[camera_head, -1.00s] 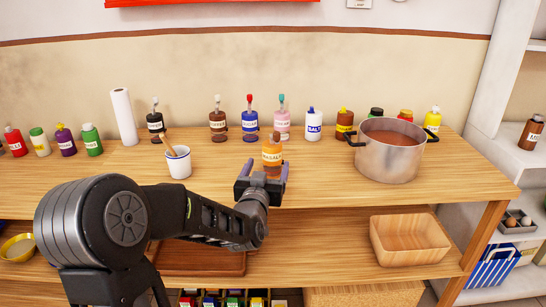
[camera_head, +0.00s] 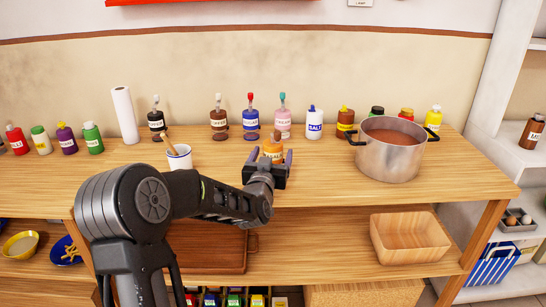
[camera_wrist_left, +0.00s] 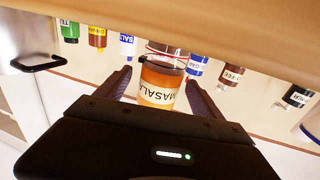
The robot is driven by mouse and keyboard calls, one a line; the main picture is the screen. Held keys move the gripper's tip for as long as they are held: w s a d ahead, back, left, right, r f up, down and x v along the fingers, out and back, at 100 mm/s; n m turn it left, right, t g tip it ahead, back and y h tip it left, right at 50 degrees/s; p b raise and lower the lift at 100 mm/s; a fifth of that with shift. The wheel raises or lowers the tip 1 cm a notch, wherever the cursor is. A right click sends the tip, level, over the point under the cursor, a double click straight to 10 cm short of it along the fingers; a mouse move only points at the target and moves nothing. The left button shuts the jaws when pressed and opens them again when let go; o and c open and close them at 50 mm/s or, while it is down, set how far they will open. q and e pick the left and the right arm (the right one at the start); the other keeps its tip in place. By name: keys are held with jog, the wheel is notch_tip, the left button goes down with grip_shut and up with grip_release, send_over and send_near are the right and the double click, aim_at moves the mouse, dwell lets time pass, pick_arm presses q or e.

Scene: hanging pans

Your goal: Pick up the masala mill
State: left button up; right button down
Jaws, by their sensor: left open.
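The masala mill (camera_head: 273,150) is an orange jar with a white label and a brown top. It stands upright near the front of the wooden table. My left gripper (camera_head: 267,165) is open at its near side, and hides its lower part in the head view. In the left wrist view, the masala mill (camera_wrist_left: 160,84) appears upside down between the two spread fingers of the left gripper (camera_wrist_left: 160,90). A gap seems to show on both sides of it. My right gripper does not show.
A white mug (camera_head: 180,157) with a wooden utensil stands left of the mill. A metal pot (camera_head: 388,158) of reddish content stands to the right. Several bottles, including salt (camera_head: 314,124), line the back of the table (camera_head: 330,187). A wooden bowl (camera_head: 410,240) sits on the shelf below.

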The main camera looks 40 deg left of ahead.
pick_arm(q)
jog(key=shift+w+a, duration=0.3)
jog(key=shift+w, duration=0.3)
jog(key=c, duration=1.6)
